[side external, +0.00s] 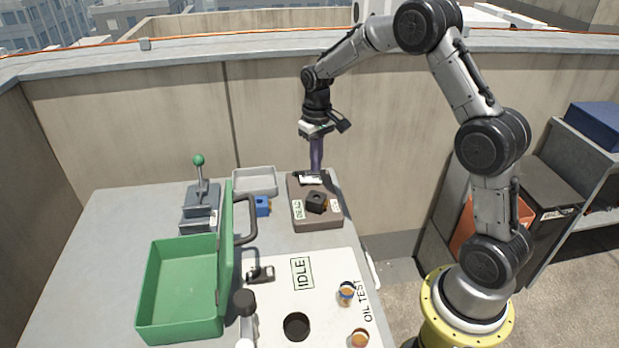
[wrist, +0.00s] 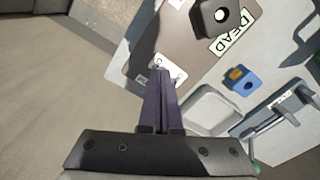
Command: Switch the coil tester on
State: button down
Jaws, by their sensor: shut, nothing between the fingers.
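A flat brown box (side external: 318,222), which appears to be the coil tester, sits at the table's back right. It carries a black block (side external: 316,201) with a round hole, a "DEAD" label (side external: 297,211) and a second label (side external: 335,205) too small to read. A white plate (side external: 311,180) with dark marks is at its back end; it also shows in the wrist view (wrist: 178,74). My gripper (side external: 316,171) points down with its purple fingers shut and empty, tips at or just above this plate. Contact cannot be told. The fingers partly hide the plate in the wrist view (wrist: 158,72).
Left of the box are a grey tray (side external: 255,181), a blue block (side external: 262,206) and a green-knobbed lever (side external: 199,180). An open green case (side external: 180,290) stands in front. A white panel (side external: 315,325) reads "IDLE" and "OIL TEST" and holds small jars. A wall rises behind.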

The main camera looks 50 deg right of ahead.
aim_at(315, 178)
jog(key=shift+r, duration=2.35)
jog(key=shift+a, duration=0.1)
